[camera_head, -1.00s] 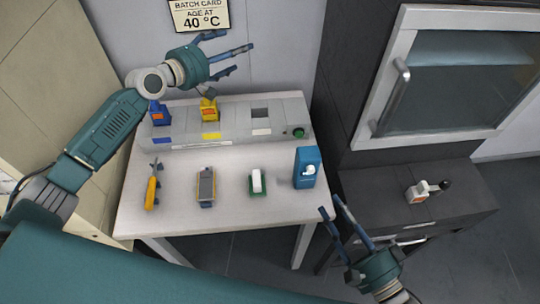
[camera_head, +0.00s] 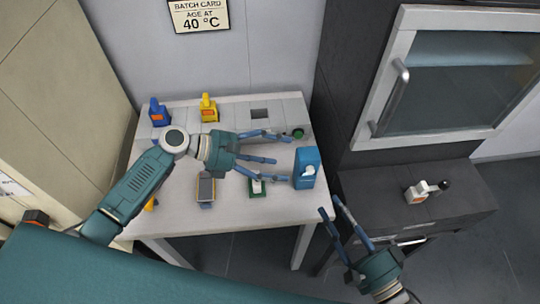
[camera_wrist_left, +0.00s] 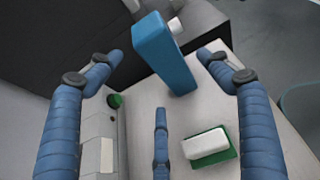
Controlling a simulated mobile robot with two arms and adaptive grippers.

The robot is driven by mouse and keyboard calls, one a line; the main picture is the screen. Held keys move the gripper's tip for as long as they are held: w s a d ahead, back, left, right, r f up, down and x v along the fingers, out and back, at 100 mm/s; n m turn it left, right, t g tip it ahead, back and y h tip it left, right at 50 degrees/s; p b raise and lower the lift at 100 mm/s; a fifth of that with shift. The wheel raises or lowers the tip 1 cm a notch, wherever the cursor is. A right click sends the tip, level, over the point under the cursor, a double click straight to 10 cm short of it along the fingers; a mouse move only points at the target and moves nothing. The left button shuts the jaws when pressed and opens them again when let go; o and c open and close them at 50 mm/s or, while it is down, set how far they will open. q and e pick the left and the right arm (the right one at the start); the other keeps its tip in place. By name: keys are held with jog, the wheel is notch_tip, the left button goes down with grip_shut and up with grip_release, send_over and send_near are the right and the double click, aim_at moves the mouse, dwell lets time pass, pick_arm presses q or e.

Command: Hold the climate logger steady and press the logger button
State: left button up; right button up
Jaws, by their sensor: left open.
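The climate logger appears to be the upright blue box (camera_head: 307,170) with a white round button-like part on its front, at the right end of the table. It stands between the open fingers in the left wrist view (camera_wrist_left: 163,55). My left gripper (camera_head: 282,158) is open and empty just left of the blue box, its fingers pointing at it. I see no clear contact. My right gripper (camera_head: 331,206) is open and empty, off the table's front right corner, below and to the right of the box.
A green tray with a white block (camera_head: 257,187) lies under my left fingers. A grey-and-orange handheld device (camera_head: 206,188) lies left of it. A grey fixture (camera_head: 262,100) with blue and yellow pieces (camera_head: 209,108) runs along the back. A dark cabinet (camera_head: 350,190) stands right.

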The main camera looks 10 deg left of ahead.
aim_at(305, 163)
pick_arm(q)
jog(key=x, duration=0.9)
jog(key=shift+a, duration=0.1)
jog(key=shift+c, duration=0.3)
jog(key=c, duration=1.3)
pick_arm(e)
grip_shut()
jog(key=shift+r, duration=0.1)
